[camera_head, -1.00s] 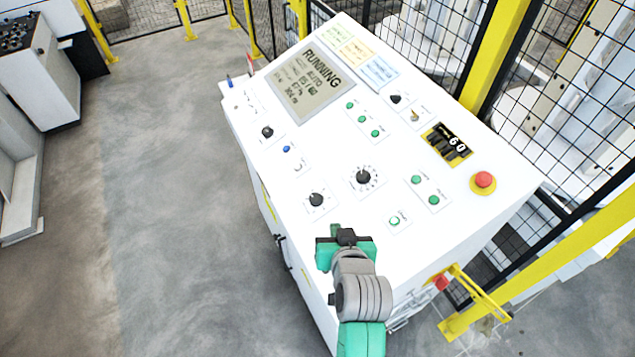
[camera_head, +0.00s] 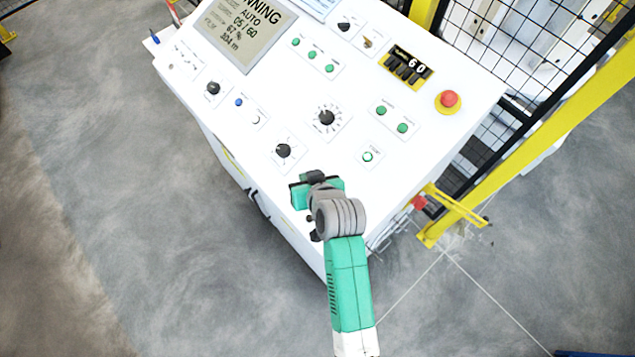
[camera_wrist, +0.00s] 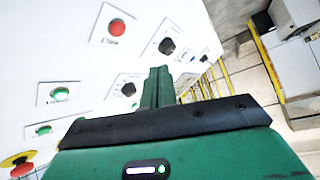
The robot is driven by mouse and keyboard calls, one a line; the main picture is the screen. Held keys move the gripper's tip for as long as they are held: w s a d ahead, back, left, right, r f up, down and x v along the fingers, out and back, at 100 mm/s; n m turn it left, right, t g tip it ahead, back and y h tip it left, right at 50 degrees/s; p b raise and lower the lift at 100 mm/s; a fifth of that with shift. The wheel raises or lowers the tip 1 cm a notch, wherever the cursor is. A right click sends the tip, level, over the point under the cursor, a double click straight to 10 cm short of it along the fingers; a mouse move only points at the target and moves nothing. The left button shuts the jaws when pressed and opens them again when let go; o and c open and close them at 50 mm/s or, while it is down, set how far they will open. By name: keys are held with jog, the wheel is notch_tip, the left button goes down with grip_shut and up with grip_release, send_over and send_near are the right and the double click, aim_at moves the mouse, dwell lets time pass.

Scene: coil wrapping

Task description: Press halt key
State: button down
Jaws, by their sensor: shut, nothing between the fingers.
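The white control panel (camera_head: 300,85) carries several keys and knobs. In the wrist view a round red button (camera_wrist: 117,27) sits on a white plate, its small label unreadable. I cannot match this button surely to one in the head view. A red mushroom button on a yellow ring (camera_head: 449,99) is at the panel's right. A white key with a green rim (camera_head: 367,156) lies right of my gripper. My gripper (camera_head: 315,178) is over the panel's near part. Its green fingers (camera_wrist: 160,78) are shut and empty; contact with the panel cannot be judged.
Black knobs (camera_head: 283,151) and (camera_head: 326,118) lie close to my gripper. Green buttons (camera_head: 402,127) are farther right. A display (camera_head: 240,30) is at the back. A yellow post (camera_head: 530,130) and mesh fence stand right. The floor at left is clear.

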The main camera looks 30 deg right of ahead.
jog(key=d+f+b, duration=0.1)
jog(key=f, duration=0.1)
jog(key=d+f+b, duration=0.1)
jog(key=f+b, duration=0.3)
jog(key=shift+w+d+f, duration=0.2)
jog(key=shift+w+d, duration=0.2)
dwell(1.5)
jog(key=shift+d+f+b, duration=0.15)
jog(key=shift+f+b, duration=0.2)
jog(key=shift+d+f, duration=0.15)
jog(key=shift+f, duration=0.25)
dwell(0.5)
jog(key=shift+r, duration=0.15)
jog(key=shift+a+r+p, duration=0.3)
jog(key=shift+r+p, duration=0.3)
jog(key=r+p, duration=0.1)
jog(key=a+r+p, duration=0.1)
jog(key=r+p, duration=0.1)
jog(key=a+r+p, duration=0.1)
jog(key=p, duration=0.1)
jog(key=shift+s+r, duration=0.3)
